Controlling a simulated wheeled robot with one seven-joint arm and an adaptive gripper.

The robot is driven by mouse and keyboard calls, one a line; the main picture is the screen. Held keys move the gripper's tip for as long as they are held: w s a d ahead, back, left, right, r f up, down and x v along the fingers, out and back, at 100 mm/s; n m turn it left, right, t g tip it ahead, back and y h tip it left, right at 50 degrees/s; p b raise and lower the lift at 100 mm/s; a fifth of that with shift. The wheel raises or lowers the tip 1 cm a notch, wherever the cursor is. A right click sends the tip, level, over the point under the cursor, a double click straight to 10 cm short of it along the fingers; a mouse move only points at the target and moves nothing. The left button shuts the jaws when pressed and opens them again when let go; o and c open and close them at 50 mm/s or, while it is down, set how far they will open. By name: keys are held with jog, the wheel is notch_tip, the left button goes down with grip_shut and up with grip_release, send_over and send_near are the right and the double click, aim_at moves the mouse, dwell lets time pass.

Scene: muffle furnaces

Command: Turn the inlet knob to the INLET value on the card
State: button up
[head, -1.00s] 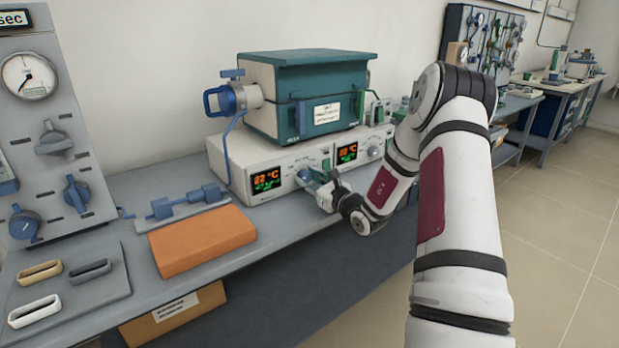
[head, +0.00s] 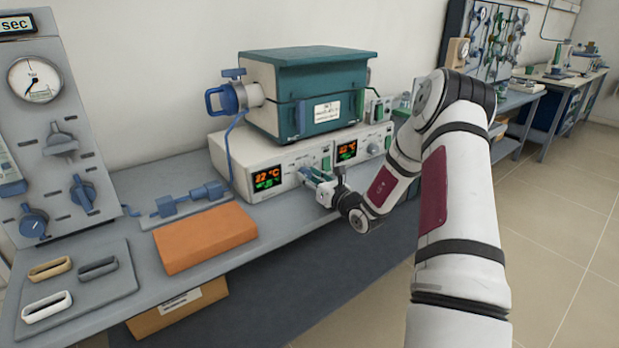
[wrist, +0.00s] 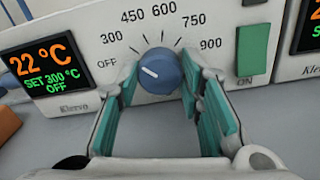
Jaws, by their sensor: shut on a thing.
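The blue knob (wrist: 166,72) in the wrist view sits on a white panel, inside a dial marked OFF, 300, 450, 600, 750 and 900. Its white line points to the upper left, about between OFF and 300. My gripper (wrist: 159,76) is shut on this knob, with one teal-padded finger on each side. In the head view my gripper (head: 312,176) is at the front panel and mostly hides the knob. A white card (head: 327,112) is on the teal furnace door; its writing is too small to read.
A display (wrist: 45,68) left of the knob reads 22 °C, SET 300 °C, OFF. A green ON switch (wrist: 252,50) is right of the dial. A second display (head: 346,151) is further right. An orange block (head: 205,238) and a blue fitting (head: 190,198) lie on the bench.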

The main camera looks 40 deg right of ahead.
jog(key=o, duration=1.2)
jog(key=shift+c, duration=0.2)
jog(key=s, duration=1.2)
jog(key=shift+d, duration=0.2)
